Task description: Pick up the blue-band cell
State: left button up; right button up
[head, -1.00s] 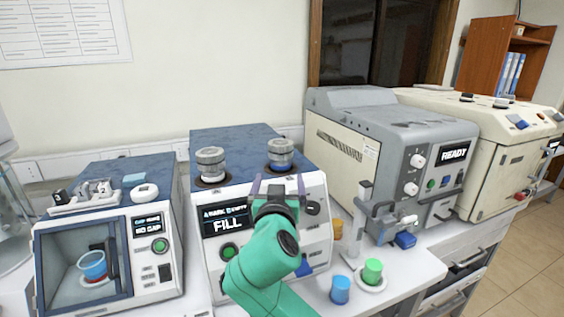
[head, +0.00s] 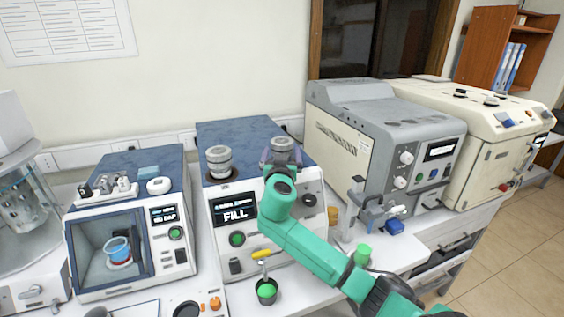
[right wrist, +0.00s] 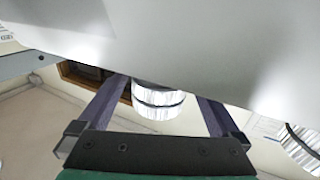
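Two ribbed metal cells stand on the blue top of the middle machine marked FILL. The right cell (head: 282,145) is the one at my right gripper (head: 281,160); its lower part is hidden, and I see no blue band on it now. In the right wrist view a metal cell (right wrist: 158,103) with a dark ring shows between the two fingers of the right gripper (right wrist: 160,112). The fingers are open, with a gap on both sides of it. The left cell (head: 219,160) stands apart. My left gripper is not in view.
A left machine (head: 128,225) holds a blue cup (head: 118,248) behind its window. A grey machine (head: 385,130) stands at right. On the bench are a dark cup with green contents (head: 267,291), a green cup (head: 362,255) and a clamp stand (head: 356,210).

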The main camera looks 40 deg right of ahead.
jog(key=c, duration=1.5)
jog(key=shift+o, duration=0.2)
notch_tip(320, 180, up, 20)
jog(key=b, duration=0.3)
